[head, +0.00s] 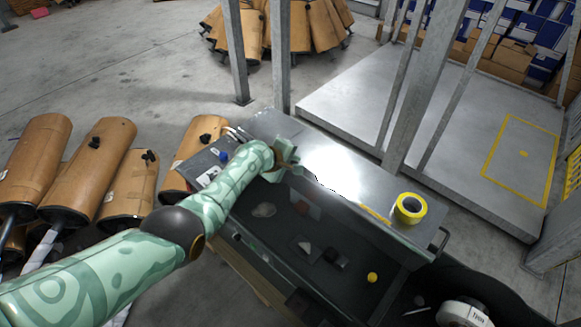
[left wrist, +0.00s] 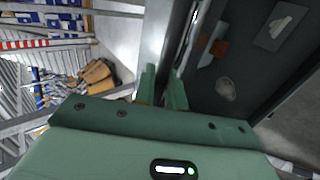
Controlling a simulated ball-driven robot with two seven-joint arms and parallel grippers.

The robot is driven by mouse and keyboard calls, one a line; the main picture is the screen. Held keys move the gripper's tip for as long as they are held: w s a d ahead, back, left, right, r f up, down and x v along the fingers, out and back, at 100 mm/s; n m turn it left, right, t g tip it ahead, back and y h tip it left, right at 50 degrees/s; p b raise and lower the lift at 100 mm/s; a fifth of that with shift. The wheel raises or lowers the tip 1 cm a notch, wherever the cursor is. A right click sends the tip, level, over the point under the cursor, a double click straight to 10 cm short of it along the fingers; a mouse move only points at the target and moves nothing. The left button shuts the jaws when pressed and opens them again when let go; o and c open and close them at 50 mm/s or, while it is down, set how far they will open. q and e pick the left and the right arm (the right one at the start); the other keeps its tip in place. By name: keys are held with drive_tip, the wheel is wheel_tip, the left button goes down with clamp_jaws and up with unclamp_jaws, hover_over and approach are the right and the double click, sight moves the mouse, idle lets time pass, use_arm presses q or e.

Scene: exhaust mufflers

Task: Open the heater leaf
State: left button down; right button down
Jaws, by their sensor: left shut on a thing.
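The heater leaf (head: 335,158) is a long shiny metal panel along the far side of a dark work unit (head: 325,240). In the left wrist view the leaf (left wrist: 158,35) shows as a pale strip beyond the fingertips, beside the dark surface. My left gripper (head: 287,160) is at the near edge of the leaf, toward its left part. In the left wrist view its green fingers (left wrist: 163,88) are shut on that edge, one on each side. The exact contact is partly hidden by the fingers. My right gripper is not in view.
A yellow tape roll (head: 410,208) sits on the leaf's right part. Small loose pieces and a yellow round item (head: 372,277) lie on the dark surface. Brown mufflers (head: 100,165) stand at the left. Grey posts (head: 420,85) rise close behind the unit.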

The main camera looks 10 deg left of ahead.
use_arm(q)
drive_tip(key=shift+w+d+r, duration=0.1)
drive_tip(key=shift+w+d, duration=0.3)
drive_tip(key=shift+d, duration=0.05)
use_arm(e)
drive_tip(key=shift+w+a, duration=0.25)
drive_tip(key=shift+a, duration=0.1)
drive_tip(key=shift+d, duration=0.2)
use_arm(q)
drive_tip(key=c, duration=1.5)
unclamp_jaws()
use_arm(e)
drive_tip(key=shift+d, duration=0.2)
use_arm(q)
drive_tip(key=shift+r, duration=0.1)
